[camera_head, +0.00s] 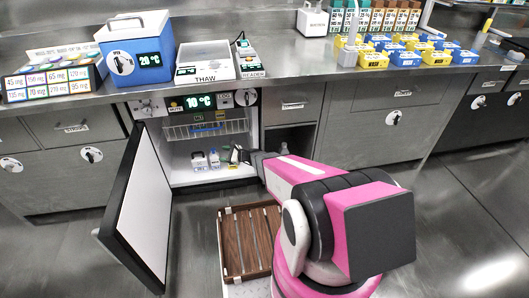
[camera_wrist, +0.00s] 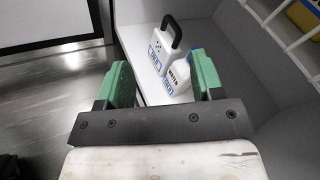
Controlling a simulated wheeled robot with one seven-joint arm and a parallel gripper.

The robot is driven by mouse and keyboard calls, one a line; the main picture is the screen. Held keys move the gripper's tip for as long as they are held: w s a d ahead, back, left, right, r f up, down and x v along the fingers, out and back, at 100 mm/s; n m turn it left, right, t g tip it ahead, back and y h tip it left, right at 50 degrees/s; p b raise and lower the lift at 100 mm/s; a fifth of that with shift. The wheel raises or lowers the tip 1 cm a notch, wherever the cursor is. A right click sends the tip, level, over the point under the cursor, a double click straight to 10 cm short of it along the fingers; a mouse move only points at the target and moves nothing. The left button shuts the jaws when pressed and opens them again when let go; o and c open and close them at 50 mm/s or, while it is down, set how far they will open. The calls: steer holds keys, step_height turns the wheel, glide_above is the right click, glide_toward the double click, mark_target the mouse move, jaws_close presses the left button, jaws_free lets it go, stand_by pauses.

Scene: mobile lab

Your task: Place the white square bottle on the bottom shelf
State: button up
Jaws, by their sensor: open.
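My gripper (camera_wrist: 162,78) is open, with green finger pads and nothing clasped between them. In the head view my gripper (camera_head: 238,155) reaches into the open fridge, low over its bottom shelf (camera_head: 185,180). A white square-bodied bottle with a black handle (camera_wrist: 163,46) stands upright on that shelf, beyond the fingertips; it also shows in the head view (camera_head: 199,161). A smaller white bottle labelled WATER (camera_wrist: 179,77) stands beside it, partly hidden by the right finger; it also shows in the head view (camera_head: 214,160).
The fridge door (camera_head: 147,207) stands wide open at the left. A wire basket (camera_head: 206,130) hangs above the bottom shelf. Another whitish bottle (camera_head: 284,149) sits in the niche right of the fridge.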

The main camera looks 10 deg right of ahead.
steer(key=s+d+r+n+g+h, duration=0.2)
steer(key=s+r+n+g, duration=0.1)
steer(key=s+r+n, duration=0.35)
steer(key=s+d+r+n+g+h, duration=0.3)
steer(key=s+r+n, duration=0.2)
steer(key=s, duration=0.2)
steer(key=s+d+r+n+g+h, duration=0.1)
steer(key=s+d+r+n+h, duration=0.6)
steer(key=s+d+r+h, duration=0.2)
steer(key=s+d, duration=0.2)
steer(key=d, duration=0.2)
steer(key=shift+s+d+r+g, duration=0.2)
steer(key=shift+d+r+g, duration=0.15)
steer(key=shift+g, duration=0.05)
